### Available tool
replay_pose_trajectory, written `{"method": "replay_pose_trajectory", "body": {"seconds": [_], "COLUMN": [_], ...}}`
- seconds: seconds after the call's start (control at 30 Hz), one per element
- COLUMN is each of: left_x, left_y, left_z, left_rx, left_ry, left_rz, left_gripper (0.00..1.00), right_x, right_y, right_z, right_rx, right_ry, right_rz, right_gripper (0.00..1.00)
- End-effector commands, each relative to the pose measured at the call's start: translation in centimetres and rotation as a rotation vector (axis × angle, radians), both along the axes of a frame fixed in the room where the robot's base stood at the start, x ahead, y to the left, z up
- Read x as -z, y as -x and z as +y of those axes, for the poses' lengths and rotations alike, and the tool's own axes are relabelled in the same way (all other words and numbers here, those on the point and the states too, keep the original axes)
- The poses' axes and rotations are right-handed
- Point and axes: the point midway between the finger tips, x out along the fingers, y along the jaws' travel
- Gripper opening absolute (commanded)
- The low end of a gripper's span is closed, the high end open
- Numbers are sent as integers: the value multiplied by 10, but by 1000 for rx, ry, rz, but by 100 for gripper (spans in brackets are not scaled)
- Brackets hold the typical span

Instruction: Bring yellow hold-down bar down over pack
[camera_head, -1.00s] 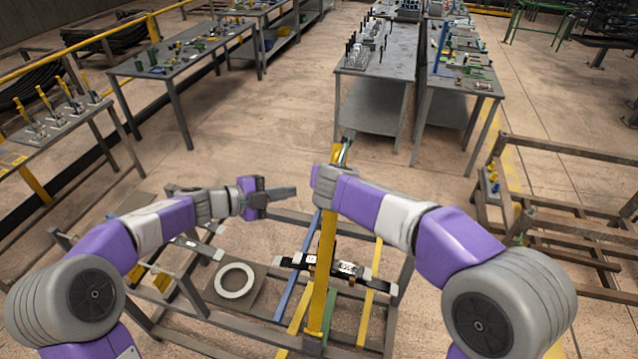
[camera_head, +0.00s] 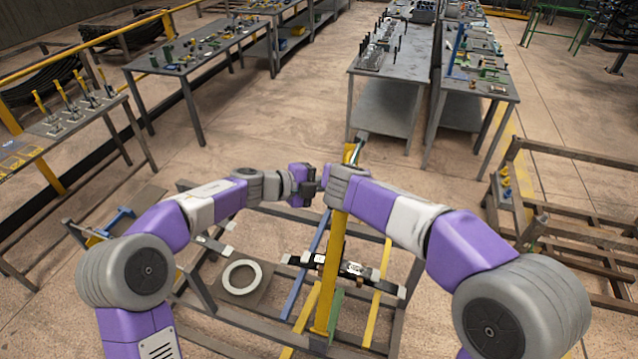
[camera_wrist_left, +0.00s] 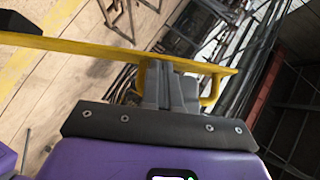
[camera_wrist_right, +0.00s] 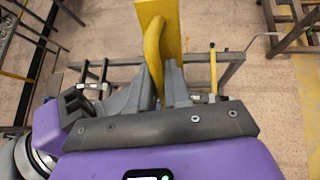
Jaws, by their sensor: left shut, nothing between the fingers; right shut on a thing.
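The yellow hold-down bar (camera_head: 328,268) stands steeply raised over the rack. Its upper end and handle show in the right wrist view (camera_wrist_right: 152,45). My right gripper (camera_wrist_right: 160,90) is shut on the bar's handle, high on the bar. My left gripper (camera_head: 317,187) is shut and empty, close beside the bar's upper part. In the left wrist view its fingers (camera_wrist_left: 172,88) are by the yellow handle (camera_wrist_left: 212,90), in front of the bar; whether they touch cannot be told. The dark pack (camera_head: 352,269), with pale ends, lies across the rack behind the bar, partly hidden by it.
A pale ring (camera_head: 241,264) lies on a plate at the rack's left. Blue and yellow strips run along the rack frame (camera_head: 400,310). Another brown frame (camera_head: 560,240) stands at right. Tables with tools stand behind, with open floor between.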

Motion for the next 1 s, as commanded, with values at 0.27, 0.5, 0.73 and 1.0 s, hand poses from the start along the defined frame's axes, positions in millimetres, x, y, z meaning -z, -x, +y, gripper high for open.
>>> {"method": "replay_pose_trajectory", "body": {"seconds": [0.27, 0.5, 0.73, 1.0], "left_x": [1, 8, 15, 15], "left_y": [0, -15, -27, -27], "left_z": [-2, -7, -11, -12], "left_rx": [0, -2, -4, -2], "left_ry": [0, 1, -3, -3], "left_rz": [0, 0, 0, 1], "left_gripper": [0, 0, 0, 0], "right_x": [5, 5, 2, 0], "right_y": [1, 2, 3, 2], "right_z": [0, 1, 5, 6], "right_rx": [1, 0, -10, -14], "right_ry": [3, 2, 0, -3], "right_rz": [11, 11, 6, 0], "right_gripper": [0, 0, 0, 19]}}
